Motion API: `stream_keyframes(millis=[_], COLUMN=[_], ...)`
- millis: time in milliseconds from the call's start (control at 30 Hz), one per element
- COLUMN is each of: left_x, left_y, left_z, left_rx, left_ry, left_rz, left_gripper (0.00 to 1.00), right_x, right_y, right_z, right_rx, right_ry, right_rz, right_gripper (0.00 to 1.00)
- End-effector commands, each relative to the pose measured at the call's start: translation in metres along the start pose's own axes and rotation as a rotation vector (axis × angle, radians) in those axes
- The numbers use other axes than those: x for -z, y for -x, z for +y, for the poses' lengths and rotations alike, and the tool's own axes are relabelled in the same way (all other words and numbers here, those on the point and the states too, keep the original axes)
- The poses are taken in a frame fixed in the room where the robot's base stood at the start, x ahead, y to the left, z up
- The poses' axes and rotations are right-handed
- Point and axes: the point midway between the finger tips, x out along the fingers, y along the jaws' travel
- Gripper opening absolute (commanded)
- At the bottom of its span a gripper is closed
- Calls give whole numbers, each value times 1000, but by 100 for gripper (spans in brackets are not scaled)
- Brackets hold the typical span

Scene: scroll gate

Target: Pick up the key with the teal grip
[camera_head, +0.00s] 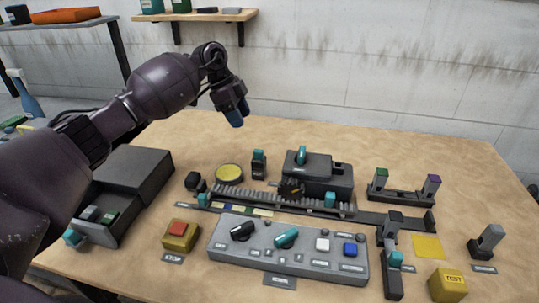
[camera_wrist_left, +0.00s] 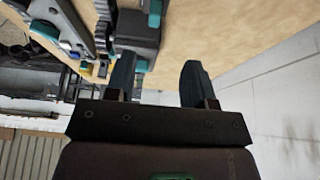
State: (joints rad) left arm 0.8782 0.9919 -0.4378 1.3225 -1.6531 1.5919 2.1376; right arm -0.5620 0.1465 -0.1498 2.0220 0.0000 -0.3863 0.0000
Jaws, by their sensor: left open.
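Several teal-topped pieces show in the head view, and I cannot tell for certain which is the key. One small dark upright piece with a teal top (camera_head: 259,156) stands behind the toothed rack. Another teal grip (camera_head: 301,155) stands on the dark housing (camera_head: 322,178). A third teal-topped piece (camera_head: 394,258) stands at the front right. My left gripper (camera_head: 237,114) is open and empty, high above the back of the table and apart from all of these. Its two fingers also show in the left wrist view (camera_wrist_left: 156,68). My right gripper is not in view.
A grey control panel (camera_head: 290,257) with knobs and buttons lies at the front. A dark open drawer box (camera_head: 135,175) stands left. A rack with green and purple-topped pieces (camera_head: 402,195) stands right. A yellow block (camera_head: 447,286) is at front right. The back of the table is clear.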

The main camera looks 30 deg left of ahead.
Motion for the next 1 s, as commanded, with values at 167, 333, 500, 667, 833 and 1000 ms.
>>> stream_keyframes(millis=[167,333,500,667,833,1000], left_x=[-6,-6,-6,-5,-3,3], left_y=[-5,-21,-46,-59,-69,-92], left_z=[-2,-1,0,0,3,9], left_rx=[-7,-9,-10,-8,-9,-10], left_ry=[16,16,15,15,14,13], left_rz=[-20,-18,-17,-17,-17,-16], left_gripper=[49,49,49,49,49,49], right_x=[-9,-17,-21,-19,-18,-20], right_y=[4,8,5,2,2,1], right_z=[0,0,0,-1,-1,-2], right_rx=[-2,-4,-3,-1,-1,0], right_ry=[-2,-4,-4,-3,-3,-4], right_rz=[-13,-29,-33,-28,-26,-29], right_gripper=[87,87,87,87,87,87])
